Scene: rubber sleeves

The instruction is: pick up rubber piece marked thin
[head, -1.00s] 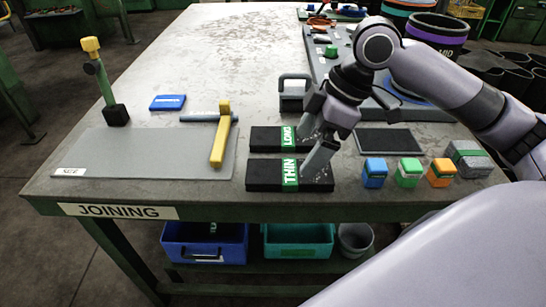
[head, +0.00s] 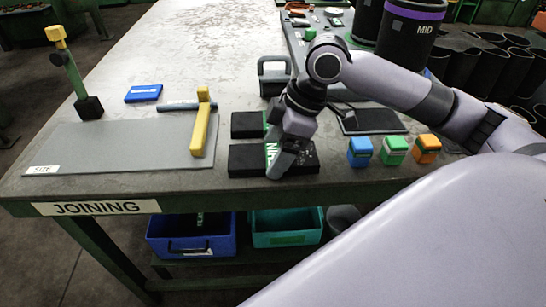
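The rubber piece marked THIN (head: 245,160) is a black block with a green band, lying near the front edge of the table. Its label is partly covered by my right gripper (head: 277,166). A similar black block (head: 246,124), with its label hidden now, lies just behind it. My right gripper points down over the middle of the THIN piece, with one finger at its front side. The other finger is hidden, so I cannot tell whether the gripper has closed on the piece. My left gripper is not in view.
Blue (head: 360,151), green (head: 394,149) and orange (head: 427,148) small blocks stand to the right. A grey mat (head: 110,148) with a yellow-handled tool (head: 200,125) lies left. Black cylinders stand at the back right. Blue (head: 190,238) and teal (head: 287,228) bins sit below.

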